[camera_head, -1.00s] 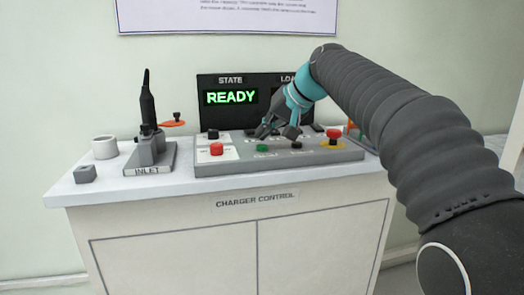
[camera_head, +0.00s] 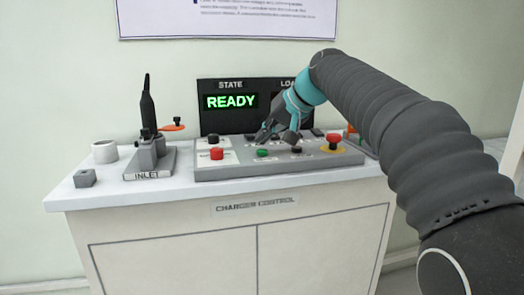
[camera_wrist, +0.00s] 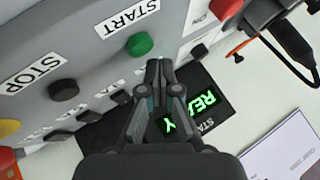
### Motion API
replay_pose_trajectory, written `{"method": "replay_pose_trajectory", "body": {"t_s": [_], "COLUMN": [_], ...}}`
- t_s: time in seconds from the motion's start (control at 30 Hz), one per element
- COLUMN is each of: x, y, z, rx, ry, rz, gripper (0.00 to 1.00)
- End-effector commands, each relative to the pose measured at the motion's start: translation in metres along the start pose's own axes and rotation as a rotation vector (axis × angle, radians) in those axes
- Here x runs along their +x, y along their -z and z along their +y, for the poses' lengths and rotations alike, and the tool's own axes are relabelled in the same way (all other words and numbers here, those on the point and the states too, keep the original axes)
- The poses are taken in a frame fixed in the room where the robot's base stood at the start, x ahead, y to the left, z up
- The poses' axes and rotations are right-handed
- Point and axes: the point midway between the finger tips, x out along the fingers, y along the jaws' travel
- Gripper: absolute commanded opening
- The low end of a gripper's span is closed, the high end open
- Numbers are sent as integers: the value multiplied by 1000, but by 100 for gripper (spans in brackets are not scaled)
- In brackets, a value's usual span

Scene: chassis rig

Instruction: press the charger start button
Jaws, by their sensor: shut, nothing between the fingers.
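The green start button (camera_head: 263,153) sits on the sloping grey control panel (camera_head: 215,172). In the wrist view the green button (camera_wrist: 140,44) has a START label (camera_wrist: 128,18) beside it. My gripper (camera_head: 264,137) is over the back part of the panel, behind the green button in the head view. In the wrist view my gripper's fingertips (camera_wrist: 159,63) are together and empty, close beside the green button in the picture. I see no clear contact, and the height of the tips above the panel is hard to tell. The button's top is uncovered.
A dark stop button (camera_head: 297,149), a red button (camera_head: 217,153) and a red mushroom button (camera_head: 334,139) flank the green one. The state display (camera_head: 231,100) reads READY behind the panel. The inlet stand (camera_head: 150,163) is at the left.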

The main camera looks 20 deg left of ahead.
Motion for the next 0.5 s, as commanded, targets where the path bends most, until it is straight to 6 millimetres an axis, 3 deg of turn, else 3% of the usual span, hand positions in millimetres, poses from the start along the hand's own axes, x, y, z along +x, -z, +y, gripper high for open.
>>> {"method": "replay_pose_trajectory", "body": {"t_s": [0.5], "x": [3], "y": [-3], "z": [3], "rx": [1], "ry": [0], "rz": [0], "gripper": [0]}}
